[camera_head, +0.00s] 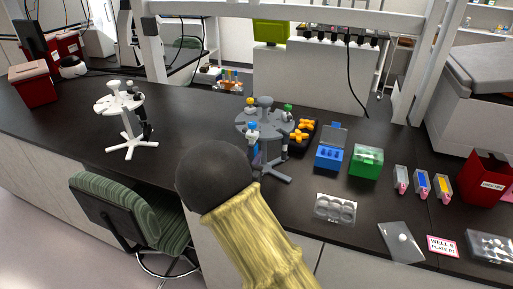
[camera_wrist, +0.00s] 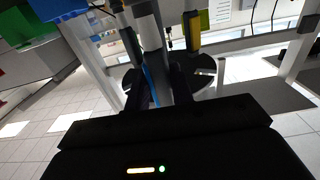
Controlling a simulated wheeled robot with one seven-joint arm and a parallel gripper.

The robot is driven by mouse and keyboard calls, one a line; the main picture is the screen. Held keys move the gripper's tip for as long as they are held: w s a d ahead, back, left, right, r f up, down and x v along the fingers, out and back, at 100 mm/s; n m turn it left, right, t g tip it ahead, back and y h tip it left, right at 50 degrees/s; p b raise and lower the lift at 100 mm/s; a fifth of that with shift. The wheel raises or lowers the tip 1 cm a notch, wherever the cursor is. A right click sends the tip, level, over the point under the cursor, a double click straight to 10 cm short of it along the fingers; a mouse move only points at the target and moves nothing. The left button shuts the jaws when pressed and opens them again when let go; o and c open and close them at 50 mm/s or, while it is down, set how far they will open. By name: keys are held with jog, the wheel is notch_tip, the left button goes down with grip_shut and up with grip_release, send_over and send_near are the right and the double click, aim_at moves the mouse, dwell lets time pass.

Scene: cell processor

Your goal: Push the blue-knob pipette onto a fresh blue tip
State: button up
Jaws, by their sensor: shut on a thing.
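The blue-knob pipette (camera_head: 252,128) hangs upright at the near side of a grey carousel stand (camera_head: 264,104). Its lower part is partly hidden. In the wrist view, the dark fingers of my gripper (camera_wrist: 157,84) are close together in front of the stand, with a narrow blue strip between them. I take this strip to be part of the pipette, which they are shut on. My arm hides the gripper in the head view. An open blue tip box (camera_head: 328,163) stands on the bench to the right of the stand.
A green box (camera_head: 366,162) stands right of the blue one. Other pipettes hang on the grey stand, with an orange-filled dark rack (camera_head: 302,132) behind. A clear well plate (camera_head: 335,208) lies nearer. A white stand (camera_head: 126,105) is at left, with clear bench between the stands.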

jog(key=v, duration=0.5)
jog(key=shift+s+a, duration=0.1)
jog(key=shift+s, duration=0.15)
jog(key=shift+w, duration=0.1)
dwell(1.0)
